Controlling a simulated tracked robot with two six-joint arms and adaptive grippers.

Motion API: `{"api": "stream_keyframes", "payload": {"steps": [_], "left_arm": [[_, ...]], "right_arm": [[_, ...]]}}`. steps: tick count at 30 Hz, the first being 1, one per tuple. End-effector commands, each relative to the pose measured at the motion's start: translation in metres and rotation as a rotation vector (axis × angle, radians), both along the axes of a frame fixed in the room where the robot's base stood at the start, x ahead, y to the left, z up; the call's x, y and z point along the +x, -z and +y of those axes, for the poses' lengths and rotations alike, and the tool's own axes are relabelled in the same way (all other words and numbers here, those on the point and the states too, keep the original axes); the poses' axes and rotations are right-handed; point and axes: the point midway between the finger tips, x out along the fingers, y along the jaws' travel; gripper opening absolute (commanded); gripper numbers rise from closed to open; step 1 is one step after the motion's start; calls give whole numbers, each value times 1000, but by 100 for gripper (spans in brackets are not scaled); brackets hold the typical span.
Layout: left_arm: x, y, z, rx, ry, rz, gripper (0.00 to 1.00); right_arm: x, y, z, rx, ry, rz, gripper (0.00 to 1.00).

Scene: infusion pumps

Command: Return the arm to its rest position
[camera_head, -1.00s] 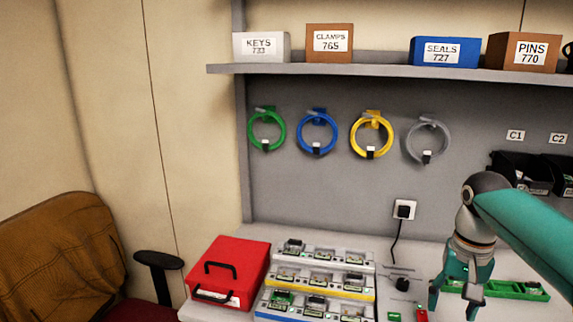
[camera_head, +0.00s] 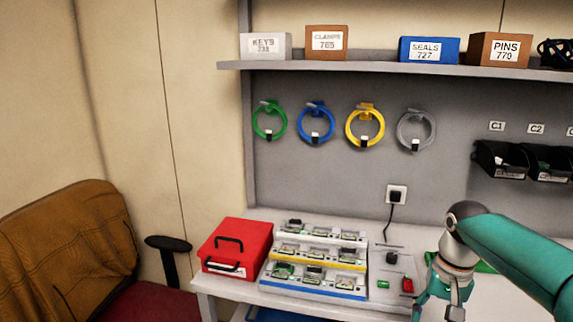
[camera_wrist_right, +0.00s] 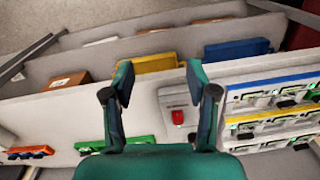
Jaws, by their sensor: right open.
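My right arm (camera_head: 515,252) comes in from the right in the head view, over the right part of the bench. Its gripper (camera_head: 436,312) points down and is cut off by the bottom edge of the picture. In the right wrist view the two fingers of the right gripper (camera_wrist_right: 160,85) stand apart with nothing between them. Past the fingers lie the bench top and a panel with a red part (camera_wrist_right: 178,117). My left gripper is in neither view.
A red case (camera_head: 237,248) and a stepped rack of modules (camera_head: 313,285) stand on the bench, left of my arm. A shelf (camera_head: 380,70) with labelled boxes runs above coiled cables. Black bins (camera_head: 500,160) hang at the right. A chair (camera_head: 70,250) stands at the left.

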Motion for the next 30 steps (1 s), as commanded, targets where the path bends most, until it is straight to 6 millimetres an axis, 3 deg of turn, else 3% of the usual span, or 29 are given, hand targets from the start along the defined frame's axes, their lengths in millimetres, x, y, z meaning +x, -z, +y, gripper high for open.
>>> {"api": "stream_keyframes", "payload": {"steps": [8,11,14,18,21,25,30], "left_arm": [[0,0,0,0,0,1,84],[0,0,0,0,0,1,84],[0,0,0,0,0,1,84],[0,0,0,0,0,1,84],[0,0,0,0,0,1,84],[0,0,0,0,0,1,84],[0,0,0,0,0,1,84]], "right_arm": [[8,89,36,68,-101,-5,58],[3,135,55,109,-142,-9,58],[-14,194,80,165,-183,-14,58],[-63,276,119,249,-214,-32,58],[-107,319,141,290,-215,-45,58],[-163,351,157,311,-205,-60,58],[-210,364,164,307,-195,-74,58]]}}
